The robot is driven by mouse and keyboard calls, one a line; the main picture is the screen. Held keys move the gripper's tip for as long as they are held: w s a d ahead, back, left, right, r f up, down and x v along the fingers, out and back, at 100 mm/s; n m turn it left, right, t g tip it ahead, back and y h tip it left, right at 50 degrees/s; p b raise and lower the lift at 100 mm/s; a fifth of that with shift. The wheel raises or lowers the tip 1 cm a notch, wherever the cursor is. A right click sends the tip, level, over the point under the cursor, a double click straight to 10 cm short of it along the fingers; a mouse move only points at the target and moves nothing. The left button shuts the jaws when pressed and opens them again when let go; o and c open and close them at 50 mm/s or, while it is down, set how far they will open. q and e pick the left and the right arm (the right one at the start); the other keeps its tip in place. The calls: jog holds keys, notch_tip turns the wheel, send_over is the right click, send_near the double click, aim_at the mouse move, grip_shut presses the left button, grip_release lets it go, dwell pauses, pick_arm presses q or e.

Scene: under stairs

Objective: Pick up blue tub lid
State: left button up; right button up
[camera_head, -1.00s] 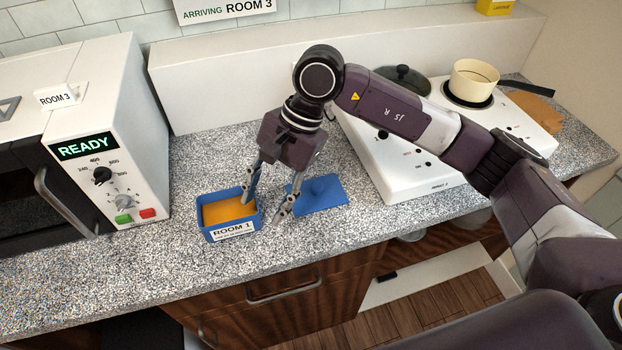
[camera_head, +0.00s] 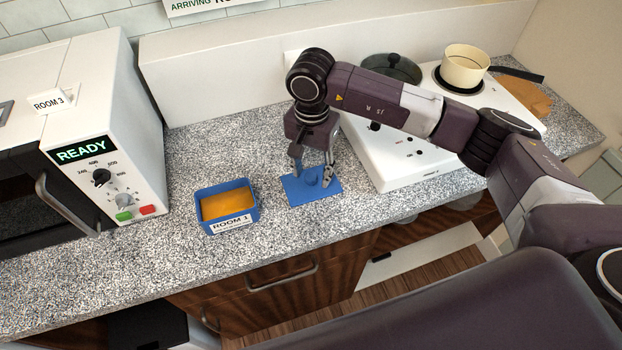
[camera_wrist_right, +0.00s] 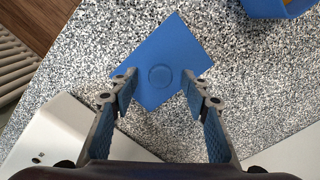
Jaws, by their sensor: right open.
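The blue tub lid (camera_head: 304,194) lies flat on the speckled counter, with a round knob at its middle. It also shows in the right wrist view (camera_wrist_right: 172,48), its knob roughly between my fingers. My right gripper (camera_head: 314,182) is open and points down over the lid, one finger to each side of the knob. In the wrist view my right gripper (camera_wrist_right: 158,82) holds nothing. The blue tub (camera_head: 228,205) with orange contents and a ROOM 1 label stands left of the lid, apart from it. My left gripper is not in view.
A microwave (camera_head: 119,180) reading READY stands at the left. A white hob (camera_head: 400,165) with a dark lidded pan (camera_head: 391,69) and a cream pot (camera_head: 465,66) is at the right. Bare counter (camera_head: 225,150) lies behind the tub.

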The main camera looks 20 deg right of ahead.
jog(key=c, duration=1.1)
jog(key=shift+o, duration=0.2)
notch_tip(320, 180, up, 12)
jog(key=b, duration=0.4)
notch_tip(320, 180, up, 7)
send_over(311, 174)
jog(key=shift+s+r, duration=0.15)
jog(key=shift+r, duration=0.35)
